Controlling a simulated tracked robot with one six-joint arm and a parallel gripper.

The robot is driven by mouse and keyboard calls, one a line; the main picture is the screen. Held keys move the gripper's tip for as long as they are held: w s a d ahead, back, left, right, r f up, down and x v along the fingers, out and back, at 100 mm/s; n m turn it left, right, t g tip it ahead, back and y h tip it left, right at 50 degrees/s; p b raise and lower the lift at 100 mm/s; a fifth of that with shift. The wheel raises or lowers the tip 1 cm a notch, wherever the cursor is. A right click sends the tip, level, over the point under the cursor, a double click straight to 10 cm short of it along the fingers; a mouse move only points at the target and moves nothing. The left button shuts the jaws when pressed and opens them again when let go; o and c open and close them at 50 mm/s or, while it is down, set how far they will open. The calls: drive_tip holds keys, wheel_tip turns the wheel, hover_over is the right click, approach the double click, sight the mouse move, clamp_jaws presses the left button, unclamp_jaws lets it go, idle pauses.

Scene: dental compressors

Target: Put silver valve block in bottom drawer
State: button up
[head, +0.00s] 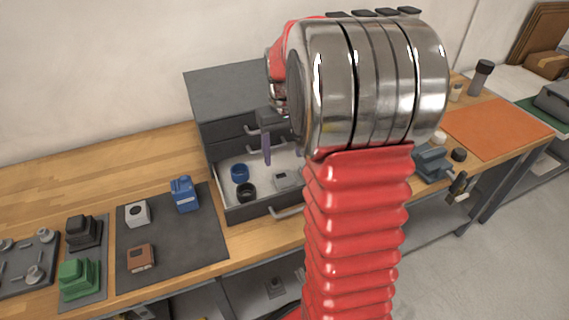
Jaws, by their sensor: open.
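A dark cabinet (232,92) stands on the bench, and its bottom drawer (262,209) is pulled out. A silver-grey block (286,180), which looks like the silver valve block, lies inside the drawer at its right, partly cut off by my arm. My gripper (283,150) is open, pointing down above the drawer and the grey block, apparently empty. One finger shows clearly; the other is mostly hidden by my arm. A whitish block with a dark round face (137,213) stands on the dark mat, left of the cabinet.
The drawer also holds a blue ring (240,172) and a black ring (246,192). The dark mat (190,245) bears a blue container (184,194) and a brown block (140,257). Green (78,279) and black (83,232) blocks stand further left. An orange mat (490,128) at right is clear.

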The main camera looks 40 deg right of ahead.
wheel_tip(320, 180, up, 4)
drive_tip(key=shift+f, duration=0.25)
idle(0.5)
drive_tip(key=s+a+r+n+t, duration=0.1)
drive_tip(key=s+a+r, duration=0.2)
drive_tip(key=a, duration=0.4)
drive_tip(key=s+a+r+t, duration=0.2)
drive_tip(key=s+a+r, duration=0.1)
drive_tip(key=a, duration=0.3)
drive_tip(key=s+a+f+n+t, duration=0.1)
drive_tip(key=s+a+n+t, duration=0.1)
drive_tip(key=s+a, duration=0.8)
drive_tip(key=shift+s+a+t, duration=0.2)
drive_tip(key=shift+s+t, duration=0.1)
drive_tip(key=shift+c, duration=0.3)
